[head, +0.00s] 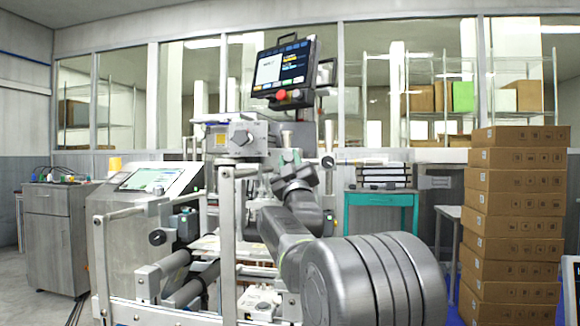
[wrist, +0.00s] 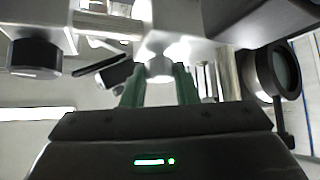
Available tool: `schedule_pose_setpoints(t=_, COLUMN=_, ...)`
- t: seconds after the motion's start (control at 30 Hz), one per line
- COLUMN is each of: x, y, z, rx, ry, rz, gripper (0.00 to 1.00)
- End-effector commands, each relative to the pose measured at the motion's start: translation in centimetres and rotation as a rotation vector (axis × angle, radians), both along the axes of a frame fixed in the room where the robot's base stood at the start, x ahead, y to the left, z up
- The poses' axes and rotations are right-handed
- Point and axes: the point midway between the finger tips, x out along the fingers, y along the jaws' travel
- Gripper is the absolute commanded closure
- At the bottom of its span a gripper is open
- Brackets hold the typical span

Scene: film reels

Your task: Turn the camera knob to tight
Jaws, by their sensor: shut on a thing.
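In the wrist view, my gripper (wrist: 160,82) has its two green fingers closed around a pale, silvery knob (wrist: 158,68), which I take for the camera knob. The knob sits under a light metal block, and the finger pads cover its sides. Any tight or loose marking on it cannot be seen. In the head view, my arm reaches up to the machine's frame beside a grey metal box (head: 237,138). The fingertips and the held knob cannot be made out there.
In the wrist view, a dark round knob (wrist: 35,57) is at left and a dark ring-shaped part (wrist: 278,72) at right, close to the gripper. In the head view, a screen (head: 283,70) stands above the machine, and stacked cartons (head: 515,200) stand at right.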

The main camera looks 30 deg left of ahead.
Motion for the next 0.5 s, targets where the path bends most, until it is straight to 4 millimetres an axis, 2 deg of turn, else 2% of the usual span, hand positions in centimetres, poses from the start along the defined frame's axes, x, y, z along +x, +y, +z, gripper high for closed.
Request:
schedule_pose_setpoints(t=0.4, x=0.08, y=0.08, z=-0.27, rx=0.006, ry=0.006, rz=0.001, gripper=0.96)
schedule_pose_setpoints(t=0.43, x=0.08, y=0.08, z=-0.27, rx=0.005, ry=0.006, rz=0.001, gripper=0.71)
schedule_pose_setpoints(t=0.5, x=0.07, y=0.07, z=-0.24, rx=0.006, ry=0.006, rz=0.001, gripper=0.58)
